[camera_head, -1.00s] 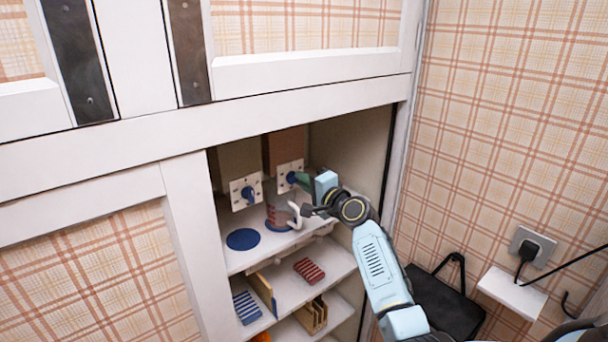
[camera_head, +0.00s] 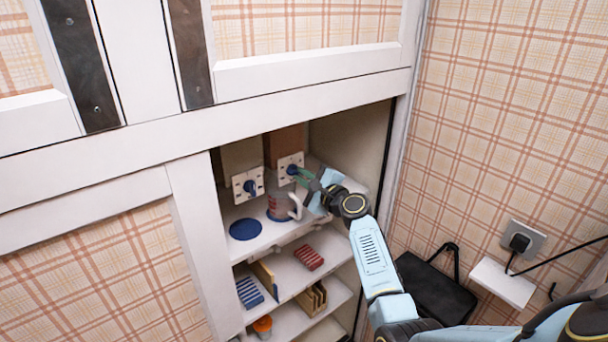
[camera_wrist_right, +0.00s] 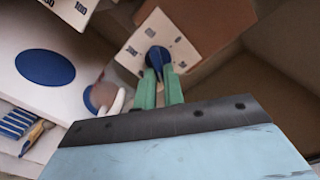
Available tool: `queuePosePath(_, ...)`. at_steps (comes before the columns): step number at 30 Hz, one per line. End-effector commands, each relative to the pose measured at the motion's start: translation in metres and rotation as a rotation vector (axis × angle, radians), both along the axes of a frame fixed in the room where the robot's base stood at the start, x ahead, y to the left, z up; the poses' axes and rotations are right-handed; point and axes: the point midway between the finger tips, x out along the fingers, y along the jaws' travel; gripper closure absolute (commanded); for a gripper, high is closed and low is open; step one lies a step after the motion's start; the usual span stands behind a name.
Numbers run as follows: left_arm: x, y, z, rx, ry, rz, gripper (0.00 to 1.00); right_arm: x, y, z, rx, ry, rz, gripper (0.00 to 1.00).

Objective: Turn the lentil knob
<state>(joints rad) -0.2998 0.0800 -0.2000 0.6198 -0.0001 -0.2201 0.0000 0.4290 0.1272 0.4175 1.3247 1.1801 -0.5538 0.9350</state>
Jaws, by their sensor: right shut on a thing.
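Two white square plates with numbers and blue knobs sit at the back of the open cabinet. The left blue knob (camera_head: 250,186) is free. The right blue knob (camera_head: 291,170) is at my right gripper (camera_head: 303,174), whose green fingers are shut on it. In the right wrist view the right knob (camera_wrist_right: 157,57) shows between the tips of the green fingers, in front of its numbered plate (camera_wrist_right: 135,42). I cannot read which knob is the lentil one. My left gripper is out of view.
A blue disc (camera_head: 245,229) lies on the top shelf (camera_head: 262,242). Lower shelves hold a red striped block (camera_head: 309,257), a blue striped block (camera_head: 249,292) and an orange-lidded jar (camera_head: 262,326). The cabinet's right wall stands close to my right arm.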

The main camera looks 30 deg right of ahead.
Motion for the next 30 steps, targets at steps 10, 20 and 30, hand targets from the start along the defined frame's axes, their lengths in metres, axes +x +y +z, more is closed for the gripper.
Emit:
queuePosePath(10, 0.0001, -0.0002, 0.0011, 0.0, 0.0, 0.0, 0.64, 0.0, 0.0003, -0.0009, 0.022, 0.003, 0.001, 1.0)
queuePosePath(20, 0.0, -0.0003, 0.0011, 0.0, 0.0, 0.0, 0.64, 0.0, 0.0004, -0.0007, 0.02, 0.002, 0.001, 0.72)
queuePosePath(30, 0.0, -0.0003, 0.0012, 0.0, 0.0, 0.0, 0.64, -0.0013, 0.0001, -0.0006, 0.02, 0.002, 0.001, 0.68)
